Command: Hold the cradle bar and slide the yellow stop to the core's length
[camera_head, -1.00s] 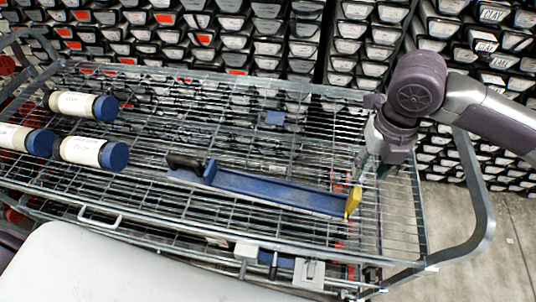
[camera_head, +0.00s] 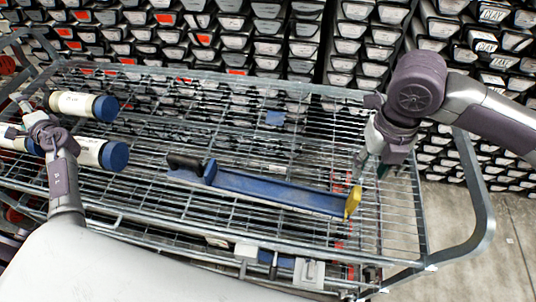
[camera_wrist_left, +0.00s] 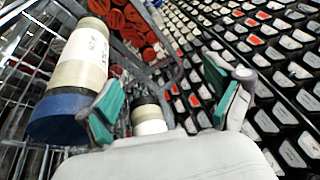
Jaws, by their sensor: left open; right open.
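The blue cradle (camera_head: 280,190) lies on the wire cart top, with a dark bar (camera_head: 184,162) at its left end. The yellow stop (camera_head: 353,202) is at its right end. No core lies in the cradle. My right gripper (camera_head: 368,172) is open just above and beside the yellow stop; its fingertips are partly hidden. My left gripper (camera_head: 24,104) is at the far left by the cores, away from the bar. In the left wrist view its green-padded fingers (camera_wrist_left: 165,98) are open and empty. A blue-capped core (camera_head: 85,105) lies nearby, and another (camera_head: 95,152) lies in front.
A third core (camera_head: 18,140) is partly behind my left arm. The wire cart (camera_head: 230,225) has a raised rail and a large right handle (camera_head: 485,215). Racks of labelled core boxes (camera_head: 250,40) stand behind. The cart top between cores and cradle is clear.

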